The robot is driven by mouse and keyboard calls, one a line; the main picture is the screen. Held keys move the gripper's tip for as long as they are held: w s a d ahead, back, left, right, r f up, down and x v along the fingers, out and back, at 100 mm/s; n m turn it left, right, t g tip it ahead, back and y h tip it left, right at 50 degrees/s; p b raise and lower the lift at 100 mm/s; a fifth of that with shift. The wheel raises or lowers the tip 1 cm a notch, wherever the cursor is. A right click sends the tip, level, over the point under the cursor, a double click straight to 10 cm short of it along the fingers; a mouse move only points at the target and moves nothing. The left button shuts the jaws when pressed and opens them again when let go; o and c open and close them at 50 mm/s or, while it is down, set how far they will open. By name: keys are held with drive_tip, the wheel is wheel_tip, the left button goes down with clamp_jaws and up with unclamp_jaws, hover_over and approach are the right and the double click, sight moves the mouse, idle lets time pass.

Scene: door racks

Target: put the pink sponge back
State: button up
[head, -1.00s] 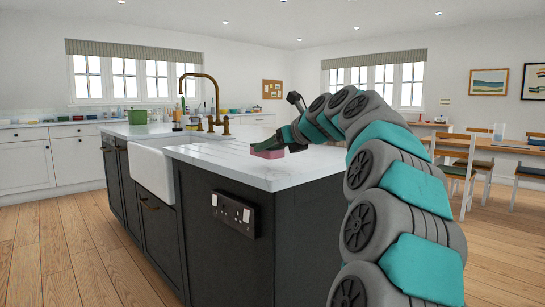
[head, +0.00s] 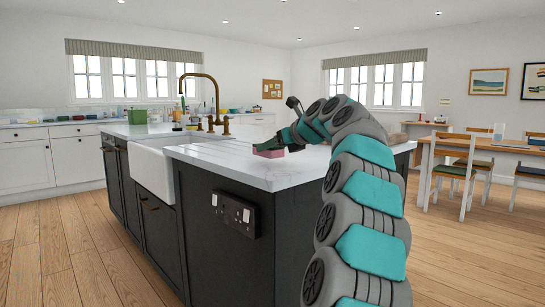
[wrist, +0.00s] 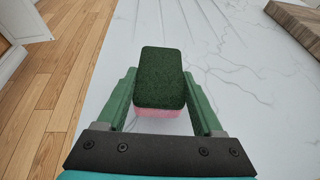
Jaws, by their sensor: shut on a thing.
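The pink sponge (head: 268,153) has a dark green scouring top. It is at the island's white worktop (head: 222,157), close to its front edge. In the wrist view the sponge (wrist: 161,78) lies between the two green fingers of my gripper (wrist: 163,98), green side up. My gripper (head: 280,142) is shut on it. I cannot tell whether the sponge touches the worktop or is held just above it. A rack or door for it is not clearly seen.
A white sink (head: 152,170) with a brass tap (head: 213,100) is left of the sponge. Draining grooves (wrist: 190,22) run along the worktop. A wooden board (wrist: 298,24) lies at the wrist view's upper right.

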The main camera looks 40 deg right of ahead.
sight(278, 155)
wheel_tip(278, 155, down, 2)
drive_tip(key=shift+s, duration=0.1)
drive_tip(key=shift+p, duration=0.55)
drive_tip(key=shift+f, duration=0.3)
drive_tip(key=o, duration=1.3)
drive_tip(key=shift+f+b, duration=0.4)
drive_tip(key=shift+b, duration=0.65)
drive_tip(key=p+v, duration=0.1)
drive_tip(key=v, duration=0.7)
drive_tip(key=shift+d, duration=0.1)
